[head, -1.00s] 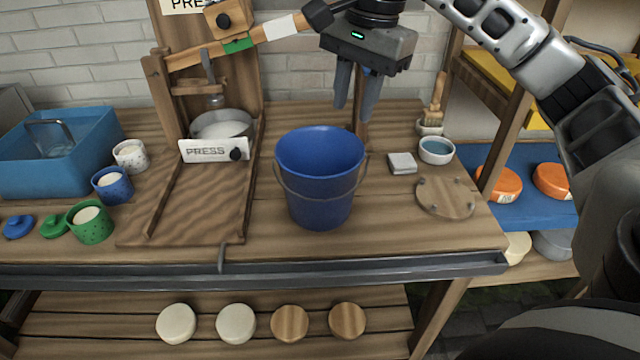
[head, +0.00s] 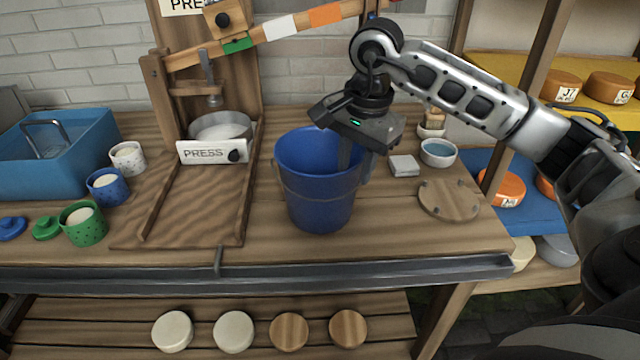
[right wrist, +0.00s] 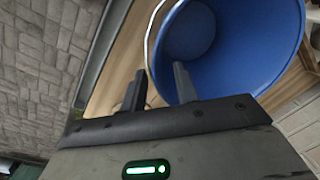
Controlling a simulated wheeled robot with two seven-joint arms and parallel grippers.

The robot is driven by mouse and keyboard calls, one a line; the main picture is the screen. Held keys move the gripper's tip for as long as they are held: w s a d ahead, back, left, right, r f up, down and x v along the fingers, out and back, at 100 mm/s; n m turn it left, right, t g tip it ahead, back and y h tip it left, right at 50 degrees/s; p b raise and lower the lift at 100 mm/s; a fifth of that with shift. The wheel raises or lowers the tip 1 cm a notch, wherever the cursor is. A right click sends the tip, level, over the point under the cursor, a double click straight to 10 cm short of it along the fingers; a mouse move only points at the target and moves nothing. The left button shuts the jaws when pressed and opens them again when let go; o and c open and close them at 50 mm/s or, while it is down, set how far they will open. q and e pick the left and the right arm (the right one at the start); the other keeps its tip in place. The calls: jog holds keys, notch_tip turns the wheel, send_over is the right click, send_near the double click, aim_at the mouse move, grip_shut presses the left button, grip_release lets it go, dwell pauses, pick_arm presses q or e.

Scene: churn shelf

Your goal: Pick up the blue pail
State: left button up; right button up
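The blue pail (head: 318,195) stands upright on the wooden worktop, right of the press, with its thin wire handle hanging down. My right gripper (head: 357,165) is at the pail's right rim, pointing down. Its fingers are apart, one inside the pail's mouth and one outside the wall. The right wrist view shows the gap between the fingertips (right wrist: 158,82), with the rim of the pail (right wrist: 240,50) passing between them. Whether a finger touches the wall cannot be told. My left gripper is not in view.
The press with its sign (head: 212,151) stands left of the pail. A white block (head: 404,166), a small bowl (head: 438,153) and a round wooden board (head: 449,199) lie to the right. Cups and a blue basin (head: 60,165) are at far left. Worktop before the pail is clear.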

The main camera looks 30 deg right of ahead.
notch_tip(320, 180, down, 2)
jog(key=shift+w+f, duration=0.1)
jog(key=shift+w, duration=0.05)
grip_shut()
dwell(1.4)
